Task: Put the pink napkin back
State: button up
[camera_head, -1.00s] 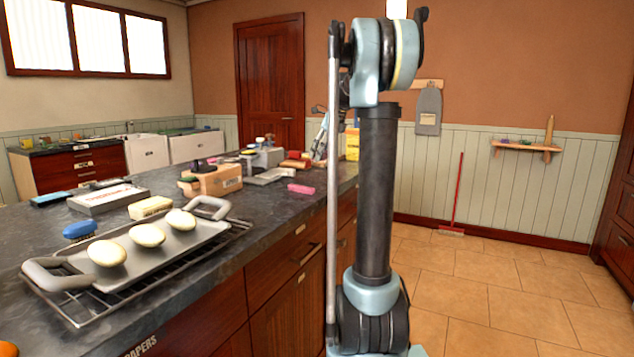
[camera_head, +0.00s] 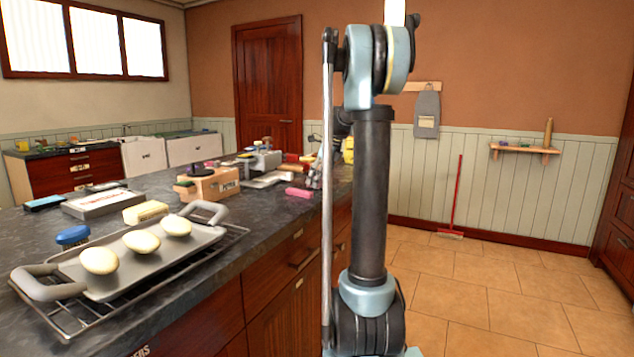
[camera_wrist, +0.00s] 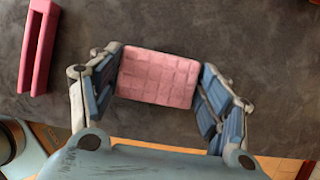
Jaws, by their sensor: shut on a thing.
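The pink napkin (camera_wrist: 158,77), a folded pink square with a grid pattern, lies between the fingers of my gripper (camera_wrist: 161,62) in the wrist view. The fingers are shut on its left and right sides. The dark countertop (camera_wrist: 270,50) is beneath; I cannot tell whether the napkin touches it. In the head view my gripper (camera_head: 316,175) is small and partly hidden behind my arm, over the far right part of the counter. The napkin cannot be made out there.
A pink bar-shaped object (camera_head: 299,192) lies left of my gripper; a slotted pink object (camera_wrist: 38,45) shows in the wrist view. A cardboard box (camera_head: 208,184) and a tray (camera_head: 190,250) with pale oval items stand on the counter. The counter's front edge is close.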

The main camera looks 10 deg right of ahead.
jog(key=shift+f, duration=0.15)
jog(key=o, duration=1)
jog(key=v, duration=1.2)
jog(key=s+a+f+n+h, duration=0.1)
jog(key=s+f+n, duration=0.7)
jog(key=s, duration=0.5)
jog(key=s+a+f+n+h, duration=0.1)
jog(key=s+a+f+n, duration=0.1)
jog(key=s+f+n, duration=0.7)
jog(key=s+a+f+n+h, duration=0.1)
jog(key=s+f+n, duration=0.7)
jog(key=s+f, duration=0.5)
jog(key=s, duration=0.6)
jog(key=shift+a+h, duration=0.2)
jog(key=shift+h, duration=0.1)
jog(key=shift+s, duration=0.1)
